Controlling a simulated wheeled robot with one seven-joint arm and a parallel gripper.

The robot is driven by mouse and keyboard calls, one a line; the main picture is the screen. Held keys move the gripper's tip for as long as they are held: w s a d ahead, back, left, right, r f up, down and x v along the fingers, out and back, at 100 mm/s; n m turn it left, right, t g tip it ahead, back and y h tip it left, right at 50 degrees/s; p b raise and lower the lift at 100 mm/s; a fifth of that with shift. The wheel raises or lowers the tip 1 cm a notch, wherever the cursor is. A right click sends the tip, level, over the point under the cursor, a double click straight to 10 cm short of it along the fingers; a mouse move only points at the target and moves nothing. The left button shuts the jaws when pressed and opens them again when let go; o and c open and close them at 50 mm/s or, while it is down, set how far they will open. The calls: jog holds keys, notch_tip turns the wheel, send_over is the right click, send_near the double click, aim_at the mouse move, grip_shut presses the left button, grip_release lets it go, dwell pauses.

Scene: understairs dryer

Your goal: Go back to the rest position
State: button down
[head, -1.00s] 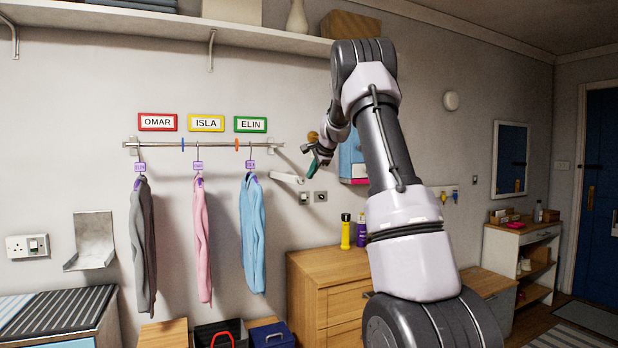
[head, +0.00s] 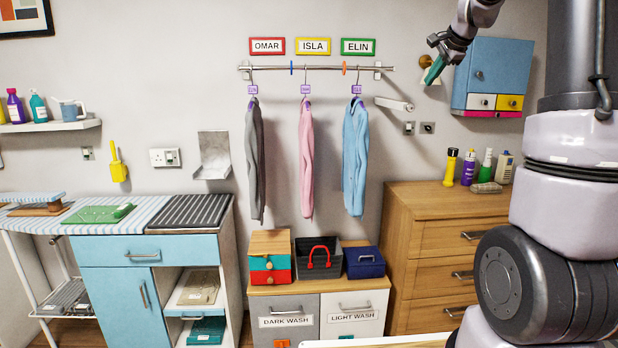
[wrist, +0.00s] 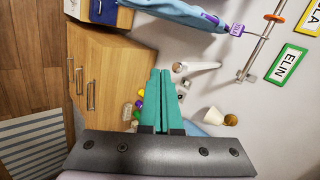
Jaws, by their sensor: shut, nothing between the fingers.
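My gripper (head: 434,70) is raised in front of the wall, between the hanging rail and the blue wall cabinet in the head view. Its teal fingers are closed together with nothing between them. They also show in the wrist view (wrist: 160,97), pointing toward the wall. My arm comes in from the right side of the head view. A grey garment (head: 255,160), a pink garment (head: 306,160) and a blue garment (head: 355,160) hang from the rail (head: 320,68), under the name signs OMAR (head: 267,46), ISLA (head: 313,46) and ELIN (head: 358,46). My gripper is apart from all of them.
A wooden dresser (head: 440,205) with several bottles on top stands below my gripper. The blue wall cabinet (head: 495,75) is close to its right. A white wall bar (head: 394,104) sticks out below left. Laundry drawers (head: 285,320) and a blue counter (head: 115,255) stand left.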

jog(key=s+a+f+n, duration=0.3)
jog(key=s+a, duration=0.2)
jog(key=s, duration=0.7)
jog(key=s+a+f+n+g, duration=0.1)
jog(key=s+a+f+n, duration=0.2)
jog(key=s, duration=0.9)
jog(key=s+a+f+n, duration=0.2)
jog(key=s+a+n, duration=0.3)
jog(key=s, duration=0.7)
jog(key=shift+a+f+g+y, duration=0.3)
jog(key=shift+a+f+g, duration=0.1)
jog(key=shift+a, duration=0.5)
